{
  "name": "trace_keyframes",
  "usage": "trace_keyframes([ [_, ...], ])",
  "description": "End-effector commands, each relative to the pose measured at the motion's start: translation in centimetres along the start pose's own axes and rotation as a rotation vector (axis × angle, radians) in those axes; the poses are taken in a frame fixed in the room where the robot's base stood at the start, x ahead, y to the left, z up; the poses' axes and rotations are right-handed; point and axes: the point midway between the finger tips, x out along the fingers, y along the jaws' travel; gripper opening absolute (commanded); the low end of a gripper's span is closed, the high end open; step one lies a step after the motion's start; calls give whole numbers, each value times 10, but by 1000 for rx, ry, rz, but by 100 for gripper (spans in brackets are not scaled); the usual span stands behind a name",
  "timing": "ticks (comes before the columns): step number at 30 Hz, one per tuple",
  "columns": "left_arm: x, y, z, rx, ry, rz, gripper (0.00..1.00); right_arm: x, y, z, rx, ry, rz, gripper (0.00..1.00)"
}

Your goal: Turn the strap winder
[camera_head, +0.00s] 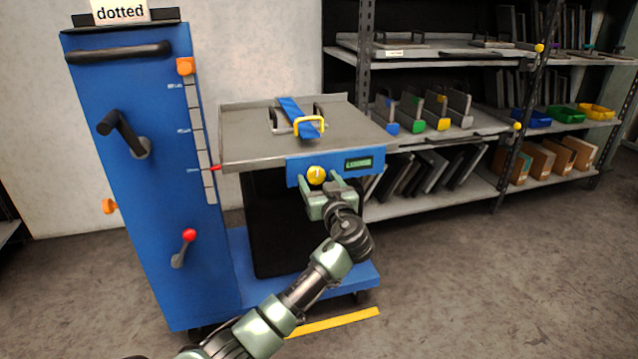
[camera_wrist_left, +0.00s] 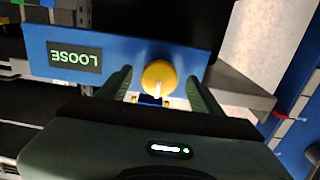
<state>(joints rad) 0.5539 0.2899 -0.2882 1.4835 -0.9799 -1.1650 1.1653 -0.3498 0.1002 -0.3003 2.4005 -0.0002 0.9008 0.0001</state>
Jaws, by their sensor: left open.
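The strap winder is a round yellow knob (camera_head: 316,175) with a pale pointer mark, on the blue front panel (camera_head: 295,172) of the cart's table. My left gripper (camera_head: 320,184) is at the knob from the front and below. In the left wrist view the knob (camera_wrist_left: 159,78) sits between the two open green fingers (camera_wrist_left: 158,90), with a gap on each side. A small display (camera_wrist_left: 75,57) beside the knob reads LOOSE. A blue strap (camera_head: 297,116) with a yellow buckle lies across the grey table top (camera_head: 240,130). My right gripper is not in view.
The blue cart column (camera_head: 140,190) at left carries a black crank (camera_head: 125,133), a red-knobbed lever (camera_head: 186,245) and a scale. A shelf rack (camera_head: 450,140) with plates, bins and boxes stands at right. The floor at the front right is clear.

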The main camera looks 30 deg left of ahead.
Motion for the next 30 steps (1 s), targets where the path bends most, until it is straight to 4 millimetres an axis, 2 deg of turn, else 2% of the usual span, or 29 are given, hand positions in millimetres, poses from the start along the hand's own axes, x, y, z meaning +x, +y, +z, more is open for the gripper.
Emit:
trace_keyframes([
  [5, 0, 0, 0, 0, 0, 1, 65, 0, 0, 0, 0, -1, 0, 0],
  [6, 0, 0, 0, 0, 0, 1, 63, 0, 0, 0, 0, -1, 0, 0],
  [12, 0, 0, 0, 0, 0, 1, 7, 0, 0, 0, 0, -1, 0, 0],
  [13, 0, 0, 0, 0, 0, 1, 3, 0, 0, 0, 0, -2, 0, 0],
  [22, 0, 0, -1, 39, -1, 1, 3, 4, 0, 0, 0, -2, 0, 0],
  [30, -1, 1, -2, 202, -3, 2, 3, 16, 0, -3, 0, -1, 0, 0],
])
